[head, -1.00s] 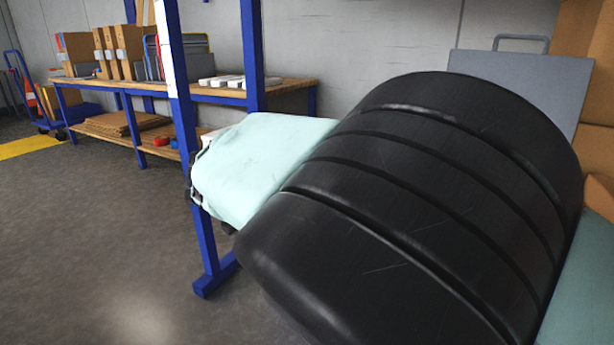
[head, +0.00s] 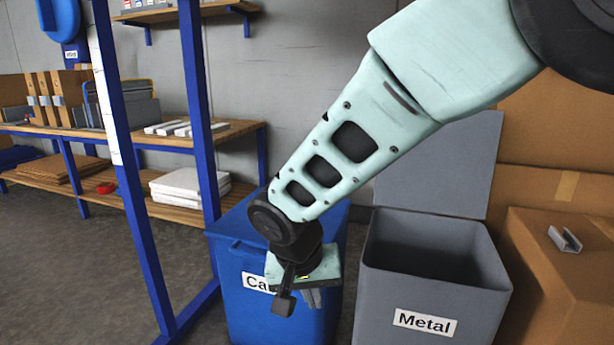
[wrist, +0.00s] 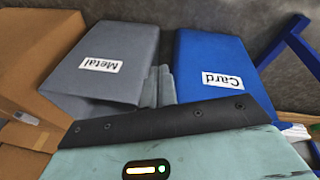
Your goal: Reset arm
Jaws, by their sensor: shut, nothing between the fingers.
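My arm reaches down from the top right in the head view. My gripper (head: 300,300) hangs at its end, in front of the blue bin labelled Card (head: 233,290) and hides part of its label. In the wrist view my gripper (wrist: 158,86) shows its two grey fingers side by side, shut and empty, over the gap between the two bins. The grey bin labelled Metal (head: 425,296) stands right of the blue one in the head view, its lid raised and its inside dark. Both labels also show in the wrist view.
A blue-legged workbench (head: 165,205) with boxes and white pads stands at the left behind a blue upright frame (head: 130,190). Cardboard boxes (head: 565,270) fill the right side, one with a small grey metal bracket (head: 565,240) on top. Grey floor is clear at the lower left.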

